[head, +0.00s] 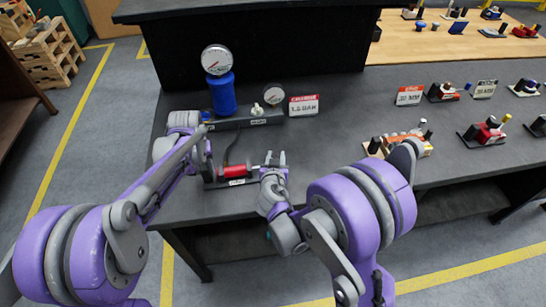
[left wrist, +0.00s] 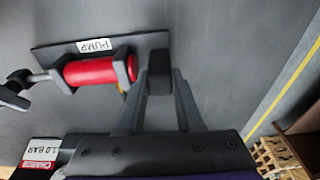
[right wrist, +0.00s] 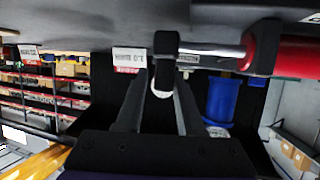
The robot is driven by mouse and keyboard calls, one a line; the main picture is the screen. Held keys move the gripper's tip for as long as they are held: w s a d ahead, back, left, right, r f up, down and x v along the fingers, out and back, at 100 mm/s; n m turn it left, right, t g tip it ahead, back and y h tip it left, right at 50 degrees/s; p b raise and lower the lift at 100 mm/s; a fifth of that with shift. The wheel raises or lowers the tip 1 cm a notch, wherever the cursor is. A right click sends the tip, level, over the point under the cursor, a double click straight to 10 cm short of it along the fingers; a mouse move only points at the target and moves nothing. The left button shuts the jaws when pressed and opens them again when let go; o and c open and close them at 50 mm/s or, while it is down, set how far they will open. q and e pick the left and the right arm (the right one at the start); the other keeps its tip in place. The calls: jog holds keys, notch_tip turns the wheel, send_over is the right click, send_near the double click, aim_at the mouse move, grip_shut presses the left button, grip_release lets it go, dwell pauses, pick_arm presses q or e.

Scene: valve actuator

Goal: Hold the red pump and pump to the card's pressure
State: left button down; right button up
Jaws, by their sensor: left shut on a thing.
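The red pump (head: 235,171) lies on a dark base at the bench's front edge; its red barrel also shows in the left wrist view (left wrist: 98,72). My left gripper (head: 208,168) is shut on the dark end block (left wrist: 159,75) beside the barrel. My right gripper (head: 275,160) has its fingers around the black handle (right wrist: 165,45) at the end of the pump's rod; whether they grip it is unclear. The red-topped card (head: 303,105) behind the pump appears to read 1.0 BAR. A large gauge (head: 216,60) tops a blue cylinder (head: 222,95); its reading is too small to tell.
A smaller gauge (head: 273,94) and a pale knob (head: 257,109) stand on the dark base behind the pump.

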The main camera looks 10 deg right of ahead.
jog(key=o, duration=0.3)
jog(key=v, duration=1.2)
jog(key=shift+s, duration=0.1)
